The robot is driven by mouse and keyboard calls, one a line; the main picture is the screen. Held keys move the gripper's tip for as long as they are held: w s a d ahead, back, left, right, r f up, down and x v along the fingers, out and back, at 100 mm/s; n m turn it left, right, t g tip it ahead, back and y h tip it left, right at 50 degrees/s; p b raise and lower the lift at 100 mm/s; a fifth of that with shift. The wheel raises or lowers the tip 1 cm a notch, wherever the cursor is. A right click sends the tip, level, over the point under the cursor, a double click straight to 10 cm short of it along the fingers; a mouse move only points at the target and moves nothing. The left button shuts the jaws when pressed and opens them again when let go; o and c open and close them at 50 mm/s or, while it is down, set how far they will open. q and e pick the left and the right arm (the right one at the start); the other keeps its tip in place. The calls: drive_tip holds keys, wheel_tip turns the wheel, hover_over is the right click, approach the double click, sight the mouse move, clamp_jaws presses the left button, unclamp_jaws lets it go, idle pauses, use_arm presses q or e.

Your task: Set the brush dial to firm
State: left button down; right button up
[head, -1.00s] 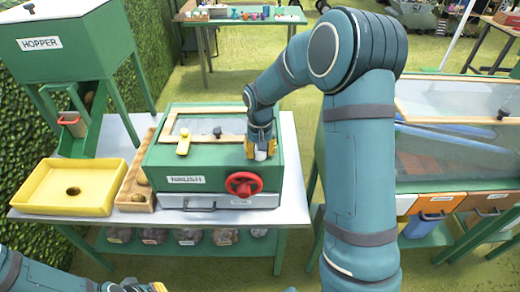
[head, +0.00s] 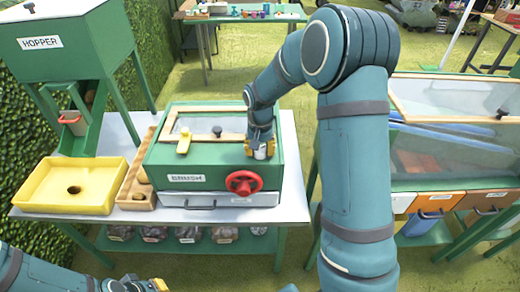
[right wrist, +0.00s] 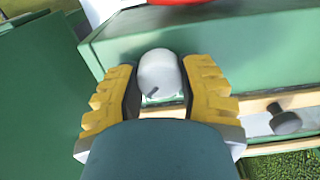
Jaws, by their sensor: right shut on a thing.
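The green brush box (head: 215,160) stands on the table, with a BRUSH label and a red handwheel (head: 243,183) on its front. A white-grey knob, the dial (right wrist: 160,74), sits on the box top and has a dark pointer mark. My right gripper (head: 261,149) is over the right part of the box top, with its yellow fingers shut on the dial. In the right wrist view the fingers are on both sides of the dial. Any setting marks around it are hidden. Part of my left gripper (head: 145,285) shows at the bottom edge, away from the box; its fingers are unclear.
A yellow tray (head: 40,190) and a wooden holder (head: 128,190) stand left of the box, below the green hopper (head: 75,50). A yellow lever (head: 184,146) and a framed lid with a black knob (head: 217,131) are on the box top. A drawer (head: 200,200) is below.

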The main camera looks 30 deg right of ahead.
drive_tip(key=o, duration=1.2)
drive_tip(key=shift+o, duration=0.2)
wheel_tip(320, 180, up, 12)
